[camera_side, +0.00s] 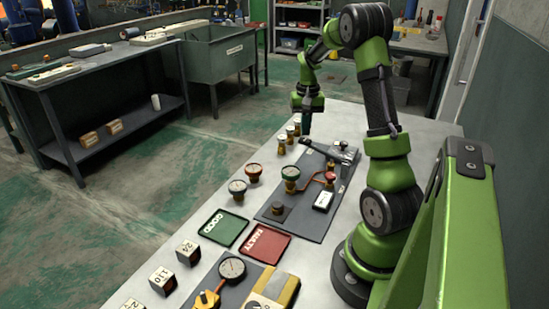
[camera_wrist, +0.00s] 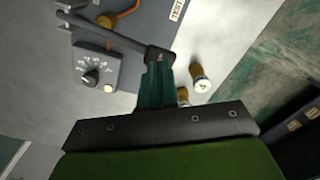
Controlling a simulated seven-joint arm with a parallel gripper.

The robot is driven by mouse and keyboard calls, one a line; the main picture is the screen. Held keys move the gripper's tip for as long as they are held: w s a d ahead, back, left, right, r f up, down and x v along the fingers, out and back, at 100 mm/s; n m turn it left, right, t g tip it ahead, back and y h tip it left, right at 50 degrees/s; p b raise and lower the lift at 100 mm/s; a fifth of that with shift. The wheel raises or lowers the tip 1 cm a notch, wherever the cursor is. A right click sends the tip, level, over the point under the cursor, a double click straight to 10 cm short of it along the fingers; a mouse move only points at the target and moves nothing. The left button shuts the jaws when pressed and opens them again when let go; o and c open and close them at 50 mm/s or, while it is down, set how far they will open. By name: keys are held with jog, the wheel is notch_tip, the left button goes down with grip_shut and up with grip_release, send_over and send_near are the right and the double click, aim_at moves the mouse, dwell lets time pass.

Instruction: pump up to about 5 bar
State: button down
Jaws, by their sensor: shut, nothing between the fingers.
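My gripper (camera_side: 306,131) is shut and empty, pointing down near the far end of the dark panel (camera_side: 312,222). A grey lever (camera_side: 322,152) sticks out from the far end of this panel toward my fingers. In the wrist view my teal fingers (camera_wrist: 157,88) lie together right at the dark end of the lever (camera_wrist: 115,36); I cannot tell whether they touch it.
Several brass fittings (camera_wrist: 200,80) stand beside my fingers. A box with a dial and lit lamp (camera_wrist: 97,70) is near the lever. Loose gauges (camera_side: 237,188), a green GOOD tray (camera_side: 224,228) and a red FAULTY tray (camera_side: 264,244) lie nearer the camera.

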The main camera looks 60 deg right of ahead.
aim_at(305, 139)
jog(key=shift+f, duration=0.95)
jog(key=shift+s+f, duration=0.1)
jog(key=shift+f, duration=0.8)
jog(key=shift+r, duration=1.85)
jog(key=shift+r, duration=2.55)
